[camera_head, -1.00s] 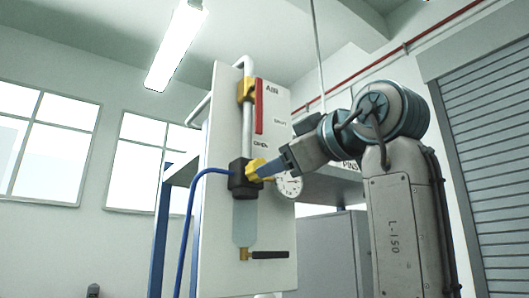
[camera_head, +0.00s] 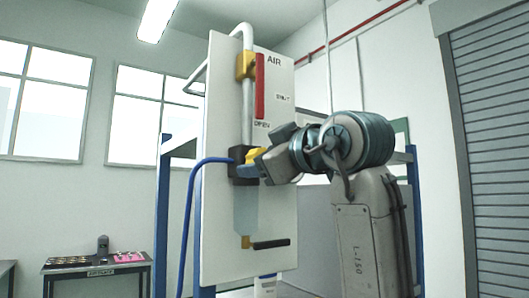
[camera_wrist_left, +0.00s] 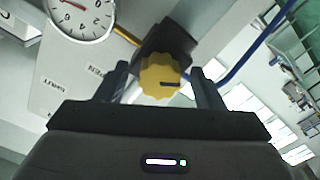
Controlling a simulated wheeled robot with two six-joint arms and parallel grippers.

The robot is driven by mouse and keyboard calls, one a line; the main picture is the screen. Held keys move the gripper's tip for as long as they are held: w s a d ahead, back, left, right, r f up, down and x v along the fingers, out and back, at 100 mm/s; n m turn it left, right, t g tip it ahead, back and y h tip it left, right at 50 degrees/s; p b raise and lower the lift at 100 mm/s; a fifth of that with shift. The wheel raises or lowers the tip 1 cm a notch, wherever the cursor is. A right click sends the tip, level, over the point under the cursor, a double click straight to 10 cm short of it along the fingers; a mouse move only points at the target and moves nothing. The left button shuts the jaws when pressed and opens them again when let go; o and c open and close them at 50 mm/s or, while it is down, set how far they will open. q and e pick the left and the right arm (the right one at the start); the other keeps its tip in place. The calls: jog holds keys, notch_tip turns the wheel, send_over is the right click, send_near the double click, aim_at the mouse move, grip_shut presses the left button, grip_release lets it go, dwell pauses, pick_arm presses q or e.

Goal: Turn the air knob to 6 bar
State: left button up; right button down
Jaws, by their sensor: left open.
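The yellow air knob (camera_head: 256,155) sits on a dark regulator block (camera_head: 240,160) on the white panel (camera_head: 222,225). In the wrist view the scalloped knob (camera_wrist_left: 160,76) has a dark mark at its lower right. My left gripper (camera_head: 250,171) is at the knob and partly covers it in the head view. In the wrist view its open fingers (camera_wrist_left: 160,88) stand on either side of the knob with gaps visible. The round gauge (camera_wrist_left: 82,14) with a red needle is cut off at the top left; my arm hides it in the head view. My right gripper is out of view.
A red lever (camera_head: 260,85) hangs beside the vertical pipe (camera_head: 247,110), above the knob. A blue hose (camera_head: 188,215) runs left from the block. A clear bowl (camera_head: 245,212) and a black handle (camera_head: 270,244) are below. A low table (camera_head: 97,270) stands at the left.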

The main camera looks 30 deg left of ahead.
pick_arm(q)
jog(key=shift+d, duration=0.15)
jog(key=shift+s, duration=0.1)
jog(key=c, duration=1)
jog(key=shift+o, duration=0.2)
jog(key=shift+n, duration=0.4)
jog(key=n+b, duration=0.1)
jog(key=n, duration=0.9)
jog(key=shift+r+b, duration=0.1)
jog(key=shift+b, duration=0.25)
jog(key=shift+n, duration=0.4)
